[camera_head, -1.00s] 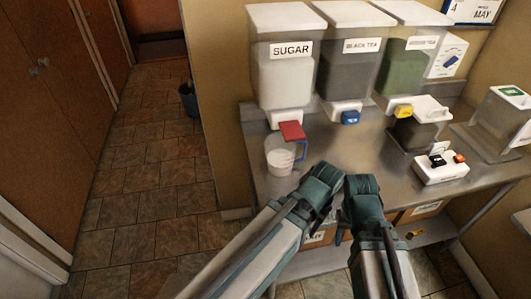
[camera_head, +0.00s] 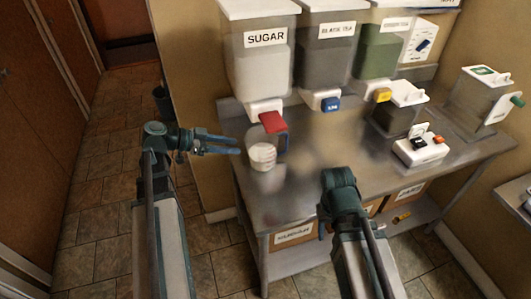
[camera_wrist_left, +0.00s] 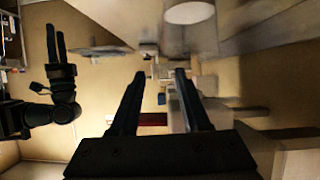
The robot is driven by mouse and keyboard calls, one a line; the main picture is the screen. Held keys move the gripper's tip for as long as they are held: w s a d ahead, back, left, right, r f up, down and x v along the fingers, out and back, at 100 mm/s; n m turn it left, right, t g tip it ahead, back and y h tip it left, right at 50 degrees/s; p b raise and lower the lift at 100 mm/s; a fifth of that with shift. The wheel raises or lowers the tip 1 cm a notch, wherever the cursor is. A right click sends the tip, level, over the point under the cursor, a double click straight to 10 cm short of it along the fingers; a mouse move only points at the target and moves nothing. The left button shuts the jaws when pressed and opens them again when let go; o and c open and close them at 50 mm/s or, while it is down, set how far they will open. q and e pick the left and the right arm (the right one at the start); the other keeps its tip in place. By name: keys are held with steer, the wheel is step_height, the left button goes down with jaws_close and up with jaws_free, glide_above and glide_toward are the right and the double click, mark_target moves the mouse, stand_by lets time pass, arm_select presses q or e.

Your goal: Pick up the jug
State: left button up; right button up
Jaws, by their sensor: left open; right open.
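Sugar (camera_head: 258,65), black tea (camera_head: 325,60) and green-filled (camera_head: 380,50) dispensers stand along the table's back. A small white switch box (camera_head: 420,150) sits on the right. Boxes (camera_head: 293,235) lie on the lower shelf. Bare metal table (camera_head: 345,145) lies right of the jug.

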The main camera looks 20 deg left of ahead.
arm_select(q)
steer(key=a, duration=0.1)
steer(key=b, duration=0.3)
glide_toward(273, 145)
step_height(273, 145, down, 2)
steer(key=shift+w+d+f, duration=0.15)
steer(key=shift+w+d, duration=0.5)
steer(key=shift+d, duration=0.1)
steer(key=x, duration=0.1)
steer(key=b+x, duration=0.1)
steer(key=x, duration=0.3)
steer(key=shift+w+d+r+b, duration=0.2)
steer(key=shift+b, duration=0.2)
steer(key=shift+r, duration=0.1)
jaws_close()
stand_by(0.4)
